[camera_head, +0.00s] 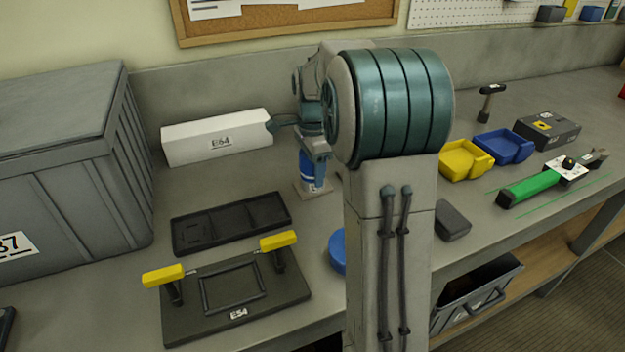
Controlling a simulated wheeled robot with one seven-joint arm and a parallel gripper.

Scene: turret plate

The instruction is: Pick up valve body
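No part is clearly marked as the valve body, so I cannot tell for sure which it is. A blue cylindrical part with a white band (306,168) stands upright on a small beige square pad (303,189) on the bench, behind the black tray. My gripper (318,165) points down right at this blue part and overlaps it in the picture. My arm hides much of the area to the right. I cannot see whether the fingers are open, or whether they touch the part.
A black fixture plate with yellow handles (186,327), a black tray (205,239), a white box (187,144) and a large grey crate (45,180) are on the left. Yellow (462,164) and blue bins (505,146) and a green slide (535,187) are on the right.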

